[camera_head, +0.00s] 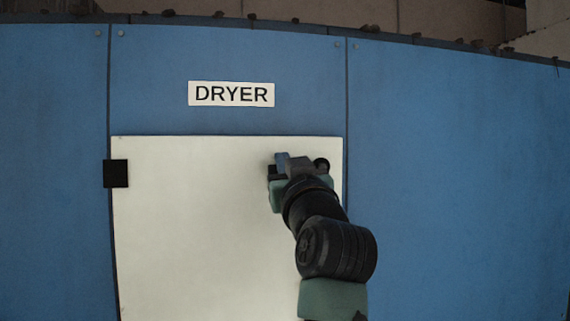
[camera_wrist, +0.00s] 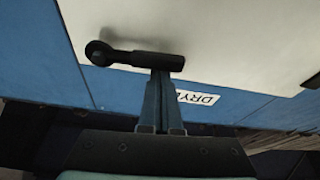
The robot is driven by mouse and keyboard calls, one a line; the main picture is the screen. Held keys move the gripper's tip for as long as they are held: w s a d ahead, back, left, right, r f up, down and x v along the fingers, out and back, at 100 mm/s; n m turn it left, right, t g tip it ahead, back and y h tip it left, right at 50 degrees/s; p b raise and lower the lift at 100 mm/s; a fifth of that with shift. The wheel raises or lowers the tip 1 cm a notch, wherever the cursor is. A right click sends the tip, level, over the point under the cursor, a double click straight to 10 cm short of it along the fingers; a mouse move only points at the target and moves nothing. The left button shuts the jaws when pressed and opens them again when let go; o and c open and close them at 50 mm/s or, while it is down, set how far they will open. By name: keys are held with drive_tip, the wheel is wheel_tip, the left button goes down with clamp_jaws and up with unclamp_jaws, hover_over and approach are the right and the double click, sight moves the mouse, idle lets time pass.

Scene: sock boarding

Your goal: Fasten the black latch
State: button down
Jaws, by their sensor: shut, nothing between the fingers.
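The black latch (camera_wrist: 135,57) shows in the wrist view as a dark bar with a round knob at its left end. The bar lies roughly level, and its right part is over the white door (camera_wrist: 225,35). In the head view only the latch's round end (camera_head: 321,164) shows clearly, near the right edge of the white door (camera_head: 190,230); my gripper hides the rest. My gripper (camera_wrist: 160,75) is shut and empty, its fingertips at the bar near the end away from the knob. I cannot tell whether they touch. It also shows in the head view (camera_head: 282,158).
The door is set in a blue wall (camera_head: 450,170) under a DRYER sign (camera_head: 232,94). A black square piece (camera_head: 116,173) sits at the door's left edge. The door face left of my arm is clear.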

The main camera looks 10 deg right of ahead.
drive_tip(key=shift+f+n+b, duration=0.25)
drive_tip(key=shift+n+b, duration=0.1)
drive_tip(key=shift+n, duration=0.05)
drive_tip(key=d+f+n+g+y+b, duration=0.4)
drive_tip(key=d+f+n+y+b, duration=0.1)
drive_tip(key=n, duration=1.3)
wheel_tip(320, 180, down, 2)
drive_tip(key=shift+d+f+g+b, duration=0.15)
drive_tip(key=shift+g+b, duration=0.25)
drive_tip(key=shift+b, duration=0.05)
drive_tip(key=shift+w+d, duration=0.1)
drive_tip(key=shift+d, duration=0.1)
drive_tip(key=shift+f, duration=0.1)
